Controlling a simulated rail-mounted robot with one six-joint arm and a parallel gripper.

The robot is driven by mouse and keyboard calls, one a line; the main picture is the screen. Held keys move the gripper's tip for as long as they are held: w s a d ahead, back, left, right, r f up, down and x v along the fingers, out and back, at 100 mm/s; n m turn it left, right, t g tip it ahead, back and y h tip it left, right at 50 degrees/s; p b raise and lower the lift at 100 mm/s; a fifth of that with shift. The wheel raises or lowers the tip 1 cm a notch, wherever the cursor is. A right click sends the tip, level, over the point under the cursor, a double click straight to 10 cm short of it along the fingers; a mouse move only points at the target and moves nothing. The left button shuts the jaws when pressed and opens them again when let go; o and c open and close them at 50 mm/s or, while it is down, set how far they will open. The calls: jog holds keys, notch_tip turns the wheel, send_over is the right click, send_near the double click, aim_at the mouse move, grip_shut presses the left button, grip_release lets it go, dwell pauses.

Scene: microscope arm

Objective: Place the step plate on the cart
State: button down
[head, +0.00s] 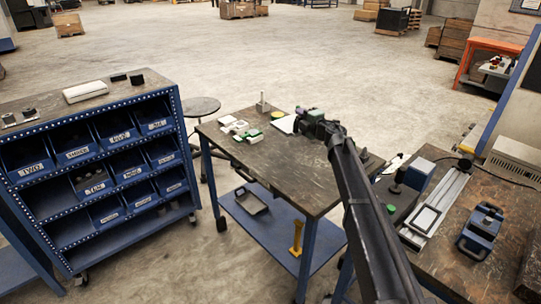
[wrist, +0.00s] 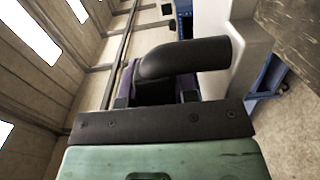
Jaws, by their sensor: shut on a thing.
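The cart (head: 290,170) is a blue-framed trolley with a dark worn top and a lower shelf, in the middle of the head view. My gripper (head: 306,120) is over the top's far right part. It is shut on the step plate (head: 284,124), which shows as a pale plate just left of the jaws. In the wrist view the plate is a pale grey slab (wrist: 232,45) with a thick black handle (wrist: 185,60) between me and it. The fingers mostly hide behind the dark bar. I cannot tell whether the plate touches the cart top.
Small white and green items (head: 240,130), a yellow disc (head: 278,115) and a metal post (head: 262,104) occupy the cart's far side. The cart top's near half is clear. A workbench (head: 490,260) stands right, a blue bin rack (head: 100,165) left, a stool (head: 201,107) behind.

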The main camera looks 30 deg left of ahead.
jog(key=shift+s+a+n+g+y, duration=0.35)
jog(key=shift+s+n+g, duration=0.1)
jog(key=shift+g, duration=0.15)
jog(key=shift+s+d, duration=0.3)
jog(key=shift+s, duration=0.15)
notch_tip(320, 180, down, 20)
jog(key=b, duration=2)
jog(key=shift+w+a+f+b, duration=0.1)
jog(key=shift+f+b, duration=0.1)
jog(key=shift+b, duration=0.1)
jog(key=shift+r+p, duration=0.3)
jog(key=shift+f, duration=0.2)
jog(key=c, duration=0.9)
grip_release()
